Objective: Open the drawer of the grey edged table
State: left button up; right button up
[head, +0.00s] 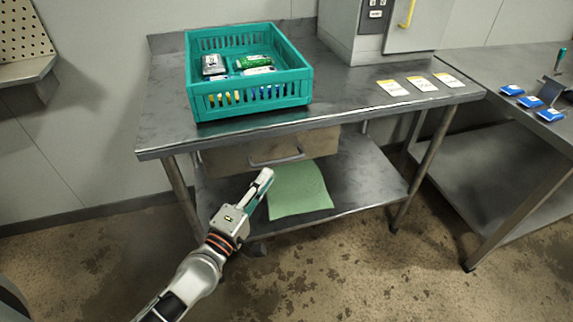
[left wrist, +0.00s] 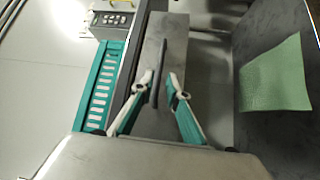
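The steel table (head: 160,128) has a drawer (head: 225,158) under its top, with a bar handle (head: 277,160) on its front. The drawer looks shut. My left gripper (head: 266,176) is just in front of the handle, slightly below and left of it in the head view. In the left wrist view the handle (left wrist: 159,70) appears between the spread fingertips of my left gripper (left wrist: 161,78), lined up along the gap. The fingers are open; whether the handle is within their depth is unclear. The drawer front also shows there (left wrist: 176,45). My right gripper is not in view.
A teal crate (head: 250,113) holding several packs stands on the tabletop. White and yellow cards (head: 422,84) lie at its right. A green sheet (head: 298,190) lies on the lower shelf (head: 365,185). A second steel table (head: 500,130) stands at right. The floor in front is clear.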

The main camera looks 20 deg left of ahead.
aim_at(278, 162)
pick_arm(q)
jog(key=x, duration=0.7)
jog(key=shift+w, duration=0.1)
grip_shut()
